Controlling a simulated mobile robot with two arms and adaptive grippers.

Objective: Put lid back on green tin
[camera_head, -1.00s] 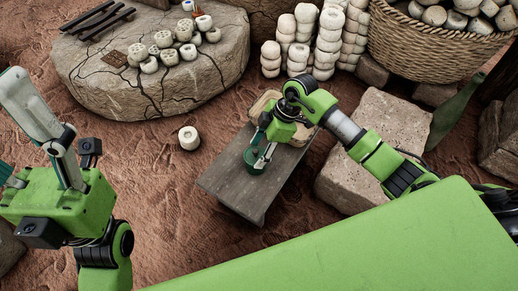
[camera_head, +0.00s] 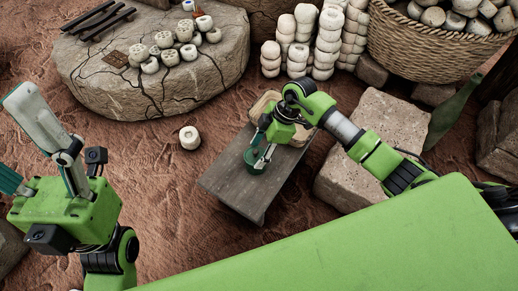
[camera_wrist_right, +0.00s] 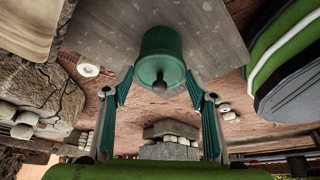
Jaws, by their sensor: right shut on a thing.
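The green tin (camera_head: 255,160) stands upright on a low grey wooden table. In the right wrist view, the tin (camera_wrist_right: 160,42) shows with its wider green lid (camera_wrist_right: 155,74) against it, and a dark round knob (camera_wrist_right: 160,86) on the lid. The lid looks seated or almost seated; I cannot tell if a gap is left. My right gripper (camera_head: 261,152) comes down over the tin, with its fingers on either side of the lid, shut on it; it also shows in the wrist view (camera_wrist_right: 160,84). My left gripper (camera_head: 14,138) is open and empty at the far left, away from the tin.
The grey table (camera_head: 240,203) has bare wood toward its front. A stone block (camera_head: 378,150) stands close on the right. A white clay piece (camera_head: 189,138) lies on the ground to the left. A green bottle (camera_head: 452,115) stands farther right.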

